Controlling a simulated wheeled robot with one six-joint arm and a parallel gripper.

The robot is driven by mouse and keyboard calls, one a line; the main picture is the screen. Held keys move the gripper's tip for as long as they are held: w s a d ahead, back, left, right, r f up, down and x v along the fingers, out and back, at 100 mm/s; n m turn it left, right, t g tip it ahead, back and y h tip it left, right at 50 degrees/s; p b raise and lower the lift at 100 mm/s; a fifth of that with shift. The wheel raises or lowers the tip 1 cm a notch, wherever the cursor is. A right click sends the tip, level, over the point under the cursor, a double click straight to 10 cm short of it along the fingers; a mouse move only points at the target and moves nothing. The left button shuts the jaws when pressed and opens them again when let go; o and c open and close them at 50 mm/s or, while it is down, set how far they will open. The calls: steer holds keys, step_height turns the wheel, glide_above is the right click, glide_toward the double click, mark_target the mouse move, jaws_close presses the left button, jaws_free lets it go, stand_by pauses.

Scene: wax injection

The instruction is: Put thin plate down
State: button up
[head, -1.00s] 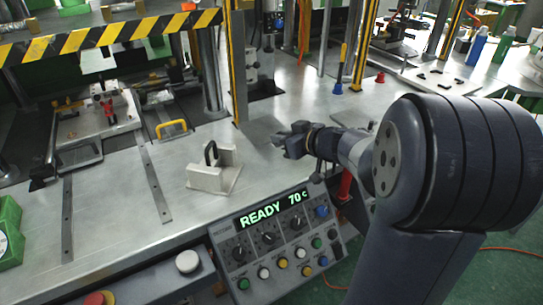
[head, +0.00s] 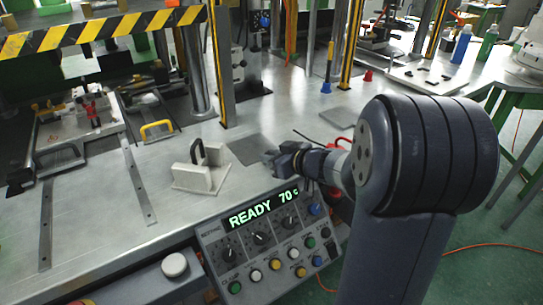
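A thin dark grey plate (head: 250,149) shows flat on or just above the metal table, right of the pale block with the black handle. My gripper (head: 272,160) is low over the table at the plate's near right corner. Its fingertips are small and dark here, and I cannot tell whether they grip the plate, touch it or stand apart. A second thin grey plate (head: 340,117) lies flat farther back, beyond my forearm.
The pale block with a black handle (head: 198,168) stands left of my gripper. The control panel (head: 268,235) reading READY 70 c is in front. Posts (head: 223,75) and a striped bar (head: 100,30) rise behind. Bare table (head: 110,235) lies at left.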

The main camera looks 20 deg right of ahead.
steer(key=o, duration=0.4)
steer(key=shift+r, duration=0.2)
steer(key=shift+s+d+r, duration=0.15)
steer(key=shift+s+r, duration=0.05)
steer(key=shift+s, duration=0.05)
steer(key=shift+p+v, duration=1.9)
steer(key=shift+v, duration=3.8)
